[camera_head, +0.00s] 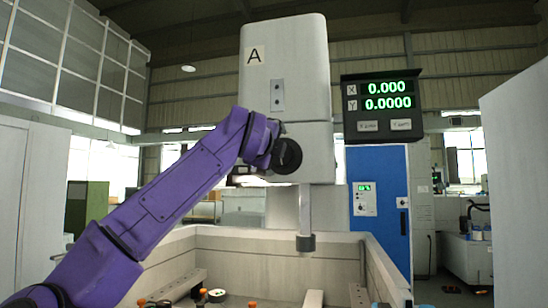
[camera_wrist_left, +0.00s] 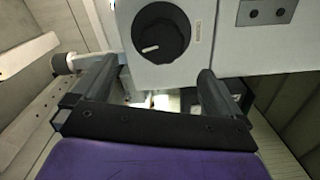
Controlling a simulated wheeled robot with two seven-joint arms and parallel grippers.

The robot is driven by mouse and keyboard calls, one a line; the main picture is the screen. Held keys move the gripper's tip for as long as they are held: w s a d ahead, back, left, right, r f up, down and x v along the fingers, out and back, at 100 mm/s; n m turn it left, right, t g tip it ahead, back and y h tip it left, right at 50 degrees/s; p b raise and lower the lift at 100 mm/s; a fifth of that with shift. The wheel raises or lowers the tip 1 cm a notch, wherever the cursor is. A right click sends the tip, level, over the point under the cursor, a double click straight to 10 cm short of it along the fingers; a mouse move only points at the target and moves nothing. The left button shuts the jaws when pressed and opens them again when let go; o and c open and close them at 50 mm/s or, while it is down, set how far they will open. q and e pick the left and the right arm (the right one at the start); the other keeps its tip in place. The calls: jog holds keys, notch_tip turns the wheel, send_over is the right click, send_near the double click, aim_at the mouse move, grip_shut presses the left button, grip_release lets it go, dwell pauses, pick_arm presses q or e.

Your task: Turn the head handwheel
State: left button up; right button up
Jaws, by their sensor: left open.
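The head handwheel is a round black knob (camera_head: 287,156) on the lower front of the pale machine head (camera_head: 313,100). In the left wrist view the handwheel (camera_wrist_left: 160,34) shows a small white mark on its face, at lower left. My left gripper (camera_wrist_left: 156,76) is open and empty, with its two grey fingers spread below the wheel in that picture. The wheel lies beyond the fingertips, roughly centred between them; I see no contact. In the head view my purple left arm reaches the wheel's left side, and its fingers are mostly hidden. My right gripper is not in view.
A plate with two screws (camera_head: 277,95) sits above the wheel. A nozzle (camera_head: 306,242) hangs below the head over a pale tank (camera_head: 275,244). A blue cabinet (camera_head: 378,195) stands behind at right.

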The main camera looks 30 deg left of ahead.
pick_arm(q)
jog(key=w+a+r+m+g+p, duration=0.1)
jog(key=w+a+r+m+p, duration=0.4)
jog(key=p, duration=1)
jog(key=s+d+f+m+t+p, duration=0.1)
jog(key=s+d+f+m+p, duration=0.3)
jog(key=m, duration=0.9)
jog(key=p+x, duration=0.1)
jog(key=x, duration=0.1)
jog(key=p+x, duration=0.2)
jog(key=x, duration=0.1)
jog(key=p+x, duration=0.2)
jog(key=x, duration=0.1)
jog(key=shift+w+d+f, duration=0.15)
jog(key=shift+w+d, duration=0.1)
jog(key=shift+w+a+f, duration=0.15)
jog(key=shift+w, duration=0.3)
